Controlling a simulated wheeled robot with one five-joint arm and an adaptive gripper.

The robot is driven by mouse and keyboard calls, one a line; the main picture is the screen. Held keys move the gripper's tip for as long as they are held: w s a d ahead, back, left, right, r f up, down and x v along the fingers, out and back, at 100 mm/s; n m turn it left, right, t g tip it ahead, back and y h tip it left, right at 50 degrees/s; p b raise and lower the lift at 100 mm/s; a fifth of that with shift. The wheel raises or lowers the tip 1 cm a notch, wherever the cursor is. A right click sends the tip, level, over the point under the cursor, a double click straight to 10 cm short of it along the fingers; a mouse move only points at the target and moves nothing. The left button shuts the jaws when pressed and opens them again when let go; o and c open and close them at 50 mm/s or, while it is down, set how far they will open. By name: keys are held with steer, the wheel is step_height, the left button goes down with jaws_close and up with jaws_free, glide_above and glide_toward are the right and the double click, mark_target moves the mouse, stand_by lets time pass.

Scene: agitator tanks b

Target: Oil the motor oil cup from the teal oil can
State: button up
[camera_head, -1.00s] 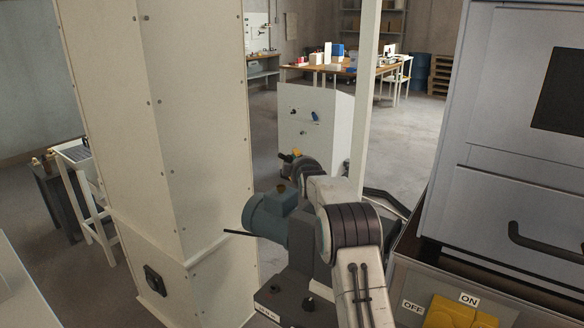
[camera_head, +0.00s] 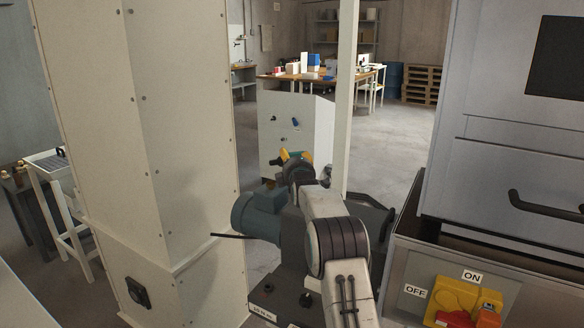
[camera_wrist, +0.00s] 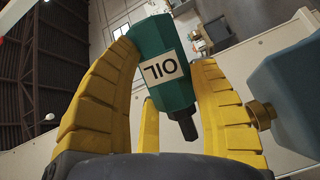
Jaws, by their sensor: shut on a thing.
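The teal oil can (camera_wrist: 160,50), with a white OIL label, is held between the yellow fingers of my gripper (camera_wrist: 165,85). Its dark spout (camera_wrist: 184,125) points toward the lower right in the wrist view. The brass oil cup (camera_wrist: 262,114) shows at the right, on the blue-grey motor (camera_wrist: 292,92); the spout is apart from it. In the head view the motor (camera_head: 258,214) lies left of my arm, and my gripper (camera_head: 290,157) is small, beyond and above it. A bit of the can (camera_head: 305,154) shows there.
A tall cream column (camera_head: 175,130) stands close left of the motor. A grey machine (camera_head: 500,110) and a panel with ON and OFF labels (camera_head: 460,295) are at the right. A white cabinet (camera_head: 300,125) stands behind my gripper. Open floor lies beyond.

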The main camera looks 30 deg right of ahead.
steer(key=shift+n+t+b, duration=0.4)
steer(key=shift+n+b, duration=0.5)
steer(key=shift+b, duration=0.6)
steer(key=shift+a+b, duration=0.1)
steer(key=shift+b, duration=0.5)
steer(key=shift+s+a+r+n+t+b, duration=0.15)
steer(key=shift+r+n+t+b, duration=0.25)
steer(key=shift+r+n+b, duration=0.45)
steer(key=shift+a+n+b, duration=0.1)
steer(key=shift+n+b, duration=0.25)
steer(key=shift+n, duration=0.1)
steer(key=shift+f, duration=0.1)
stand_by(0.9)
steer(key=shift+d+f+m+g, duration=0.2)
steer(key=shift+f+m, duration=0.15)
steer(key=shift+m, duration=0.25)
steer(key=shift+d+f+m+g, duration=0.1)
steer(key=shift+f+m+g, duration=0.1)
steer(key=shift+f+m, duration=0.3)
steer(key=shift+r, duration=0.15)
